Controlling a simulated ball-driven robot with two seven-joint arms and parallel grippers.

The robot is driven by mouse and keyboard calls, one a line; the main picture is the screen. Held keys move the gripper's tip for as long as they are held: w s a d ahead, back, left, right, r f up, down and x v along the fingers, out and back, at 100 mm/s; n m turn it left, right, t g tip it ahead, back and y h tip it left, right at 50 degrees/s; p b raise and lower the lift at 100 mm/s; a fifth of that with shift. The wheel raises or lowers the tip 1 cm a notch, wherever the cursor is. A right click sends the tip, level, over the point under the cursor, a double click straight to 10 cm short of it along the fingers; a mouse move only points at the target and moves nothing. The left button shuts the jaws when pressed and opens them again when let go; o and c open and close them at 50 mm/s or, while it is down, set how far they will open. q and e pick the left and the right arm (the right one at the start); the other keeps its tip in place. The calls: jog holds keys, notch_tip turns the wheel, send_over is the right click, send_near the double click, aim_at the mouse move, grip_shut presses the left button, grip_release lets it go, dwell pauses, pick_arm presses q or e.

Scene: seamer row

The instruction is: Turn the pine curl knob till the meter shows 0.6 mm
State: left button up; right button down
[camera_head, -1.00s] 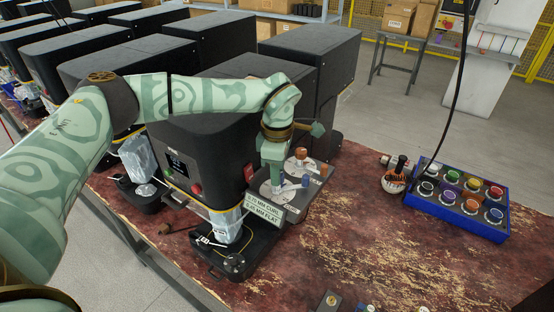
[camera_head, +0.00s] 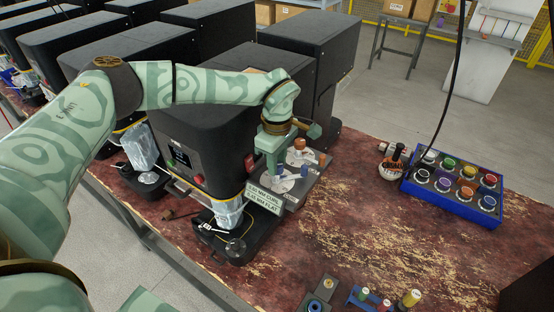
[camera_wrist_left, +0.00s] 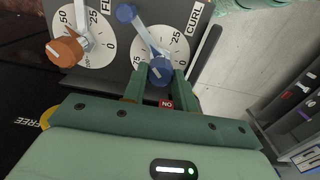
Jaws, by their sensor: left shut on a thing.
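The pine curl knob (camera_wrist_left: 159,70) is blue, on a white dial marked CURL (camera_wrist_left: 172,45) in the left wrist view. My left gripper (camera_wrist_left: 160,80) is shut on it, a finger on each side. A pale arm runs from the knob to a blue end (camera_wrist_left: 127,13) at the dial's rim. In the head view my left gripper (camera_head: 272,168) reaches down onto the dial plate, hiding the gripped knob; the blue end (camera_head: 304,171) shows beside it. The meter (camera_head: 180,156) is a dark screen on the black machine, too small to read. My right gripper is not in view.
An orange knob (camera_wrist_left: 65,50) sits on the neighbouring FLAT dial. A sign (camera_head: 264,198) with CURL and FLAT lines stands before the plate. A blue tray (camera_head: 448,210) of coloured-topped jars is at the right. Small parts (camera_head: 385,298) lie at the front; the middle bench is clear.

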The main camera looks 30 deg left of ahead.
pick_arm(q)
jog(key=o, duration=1)
notch_tip(320, 180, up, 16)
jog(key=shift+r+b, duration=0.2)
jog(key=shift+b, duration=0.75)
jog(key=shift+d, duration=0.1)
